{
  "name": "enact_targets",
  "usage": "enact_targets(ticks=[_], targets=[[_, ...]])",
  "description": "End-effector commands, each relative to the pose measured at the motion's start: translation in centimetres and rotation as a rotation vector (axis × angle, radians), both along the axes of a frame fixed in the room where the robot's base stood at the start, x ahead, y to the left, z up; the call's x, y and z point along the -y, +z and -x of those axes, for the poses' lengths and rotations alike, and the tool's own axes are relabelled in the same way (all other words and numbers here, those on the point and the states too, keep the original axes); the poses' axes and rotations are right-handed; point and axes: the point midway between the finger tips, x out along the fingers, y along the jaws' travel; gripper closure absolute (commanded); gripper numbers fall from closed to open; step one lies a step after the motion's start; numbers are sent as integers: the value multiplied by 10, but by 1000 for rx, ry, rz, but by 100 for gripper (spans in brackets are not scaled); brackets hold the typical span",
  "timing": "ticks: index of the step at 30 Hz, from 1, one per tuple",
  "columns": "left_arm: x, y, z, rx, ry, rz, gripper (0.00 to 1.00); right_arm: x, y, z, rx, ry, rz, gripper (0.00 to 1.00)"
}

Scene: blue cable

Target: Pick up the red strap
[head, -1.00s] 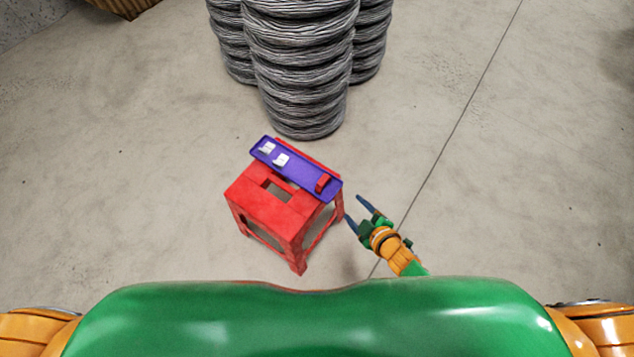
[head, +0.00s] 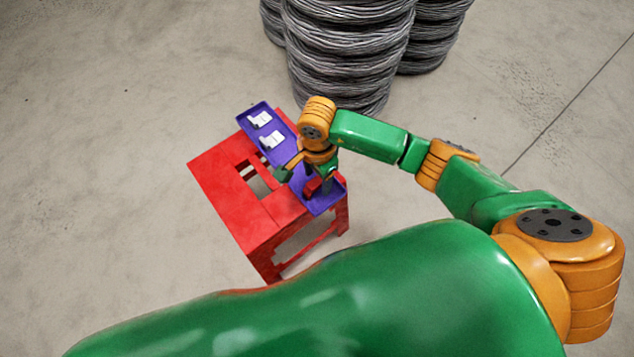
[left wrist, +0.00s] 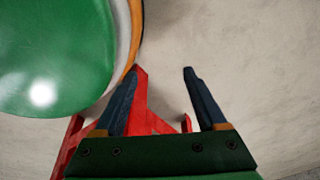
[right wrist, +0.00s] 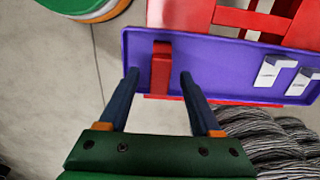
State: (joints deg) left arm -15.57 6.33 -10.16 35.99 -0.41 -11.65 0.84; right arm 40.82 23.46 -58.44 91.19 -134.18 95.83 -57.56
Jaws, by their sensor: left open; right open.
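The red strap (head: 312,187) is a small red piece near one end of the purple tray (head: 328,203) on the red stool. In the right wrist view the strap (right wrist: 161,62) lies just past and between the fingertips. My right gripper (right wrist: 159,76) is open above it, one finger on each side; I cannot tell whether they touch. In the head view my right gripper (head: 305,174) is over the tray and partly hides the strap. My left gripper (left wrist: 161,72) is open and empty, with part of the red stool behind its left finger; it is not visible in the head view.
The red stool (head: 224,174) stands on bare concrete floor. White pieces (head: 271,139) sit at the tray's other end. Stacked grey cable coils (head: 345,50) stand right behind the stool. The floor to the left is clear.

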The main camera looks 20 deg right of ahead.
Motion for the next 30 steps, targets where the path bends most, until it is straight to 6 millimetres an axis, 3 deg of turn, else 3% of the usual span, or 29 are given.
enact_targets(ticks=[4,9,11,12,20,23,30], targets=[[0,0,0,0,0,-1,26,0,1,0,1,-1,-1,35],[0,0,1,-1,0,-1,26,0,1,0,1,-2,-1,81],[0,0,2,-2,0,0,26,0,1,0,0,-2,-2,97],[-1,0,2,-3,0,-1,26,0,1,0,0,-2,-2,100],[-1,1,3,-5,0,-1,26,0,3,0,0,-2,-2,100],[0,7,4,-6,-1,0,26,-1,21,-1,5,0,-4,100],[5,18,12,-24,-7,8,26,-1,83,-1,5,0,-3,100]])
